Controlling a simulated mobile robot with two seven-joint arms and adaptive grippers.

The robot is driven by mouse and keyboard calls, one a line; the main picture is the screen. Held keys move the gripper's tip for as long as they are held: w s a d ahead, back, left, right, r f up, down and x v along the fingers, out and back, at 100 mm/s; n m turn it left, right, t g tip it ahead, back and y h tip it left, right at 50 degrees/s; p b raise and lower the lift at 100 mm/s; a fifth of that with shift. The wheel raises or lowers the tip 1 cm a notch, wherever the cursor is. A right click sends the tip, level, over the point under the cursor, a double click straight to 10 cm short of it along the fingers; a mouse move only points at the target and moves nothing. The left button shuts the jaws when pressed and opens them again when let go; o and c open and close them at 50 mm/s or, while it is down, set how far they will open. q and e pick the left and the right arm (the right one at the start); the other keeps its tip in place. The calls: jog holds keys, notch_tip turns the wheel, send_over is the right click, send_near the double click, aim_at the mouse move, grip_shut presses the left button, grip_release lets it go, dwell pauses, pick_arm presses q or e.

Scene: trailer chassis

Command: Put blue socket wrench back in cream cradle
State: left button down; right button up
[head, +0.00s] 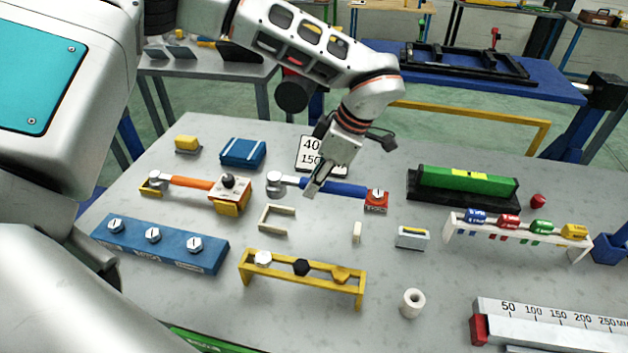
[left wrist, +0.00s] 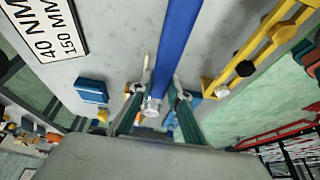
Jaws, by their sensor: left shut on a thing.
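The blue socket wrench (head: 345,188) has a silver head at its left end and a red block at its right end. It lies crosswise near the middle of the table in the head view; I cannot tell how far it is above the top. My left gripper (head: 316,189) comes down on its handle near the silver-head side and is shut on it. In the left wrist view the blue handle (left wrist: 178,42) runs between the two fingers (left wrist: 162,75). The cream cradle (head: 277,218), a U-shaped bracket with a small separate cream post (head: 357,232), stands empty in front of the wrench.
An orange-handled wrench (head: 192,182) rests at the left. A yellow rack (head: 302,284) and a blue block with bolts (head: 160,244) stand in front. A white sign (head: 311,149) stands behind the gripper. A green-and-black block (head: 464,188) and a white rack (head: 518,230) are at the right.

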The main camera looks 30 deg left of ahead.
pick_arm(q)
jog(key=shift+f+b, duration=0.35)
jog(key=shift+f, duration=0.85)
notch_tip(320, 180, down, 4)
jog(key=shift+r+b, duration=0.2)
jog(key=shift+b, duration=0.75)
jog(key=shift+f+b, duration=0.6)
jog(key=shift+f, duration=1.4)
pick_arm(e)
jog(key=shift+w+a+f+y, duration=0.2)
jog(key=shift+w+a+f, duration=0.05)
jog(key=shift+a+f, duration=0.25)
jog(key=shift+w+a+f+y, duration=0.25)
jog(key=shift+a+f, duration=0.15)
jog(key=shift+a, duration=0.15)
pick_arm(q)
jog(key=shift+p, duration=0.3)
pick_arm(e)
jog(key=shift+w+r, duration=0.1)
jog(key=shift+r, duration=0.6)
